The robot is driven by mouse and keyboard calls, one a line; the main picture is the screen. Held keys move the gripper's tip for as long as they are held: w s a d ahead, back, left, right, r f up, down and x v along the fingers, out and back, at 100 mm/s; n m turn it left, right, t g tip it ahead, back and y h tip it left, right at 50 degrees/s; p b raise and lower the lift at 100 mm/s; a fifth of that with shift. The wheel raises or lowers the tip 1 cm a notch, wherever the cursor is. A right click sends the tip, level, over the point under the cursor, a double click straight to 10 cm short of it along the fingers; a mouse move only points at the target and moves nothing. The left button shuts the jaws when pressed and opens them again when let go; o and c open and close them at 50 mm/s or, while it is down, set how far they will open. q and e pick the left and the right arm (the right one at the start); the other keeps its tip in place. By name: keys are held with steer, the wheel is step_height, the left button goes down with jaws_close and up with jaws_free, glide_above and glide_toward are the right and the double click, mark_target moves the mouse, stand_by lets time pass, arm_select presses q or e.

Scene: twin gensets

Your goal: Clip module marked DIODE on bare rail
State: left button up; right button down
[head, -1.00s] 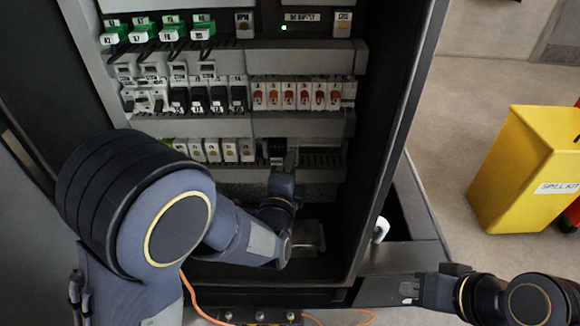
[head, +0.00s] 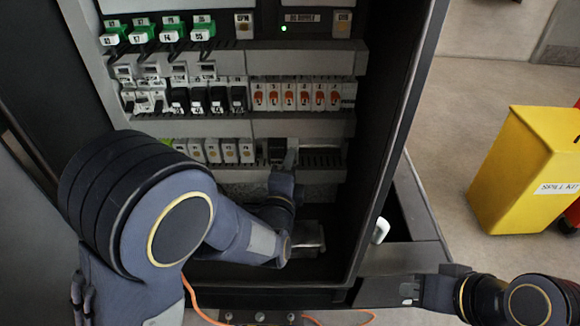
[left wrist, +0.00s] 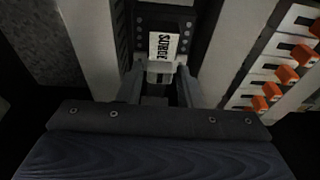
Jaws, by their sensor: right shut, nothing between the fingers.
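In the left wrist view a dark module with a white label reading SURGE (left wrist: 163,48) lies straight ahead of my left gripper (left wrist: 160,82). One finger is on each side of its lower part; I cannot tell whether they touch it. In the head view my left gripper (head: 291,158) reaches into the cabinet at the third row, beside a dark module (head: 276,150). To its right is a slotted stretch (head: 322,158) with no module. No DIODE label is readable. My right gripper (head: 408,290) is shut and empty, outside the cabinet at lower right.
White modules (head: 212,151) fill the row left of the gripper. Modules with orange levers (head: 303,96) sit in the row above. The cabinet's right wall (head: 392,150) stands close. A yellow bin (head: 528,165) is on the floor at right. An orange cable (head: 192,295) hangs below.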

arm_select(q)
steer(key=o, duration=0.3)
steer(key=shift+o, duration=0.2)
steer(key=shift+s, duration=0.1)
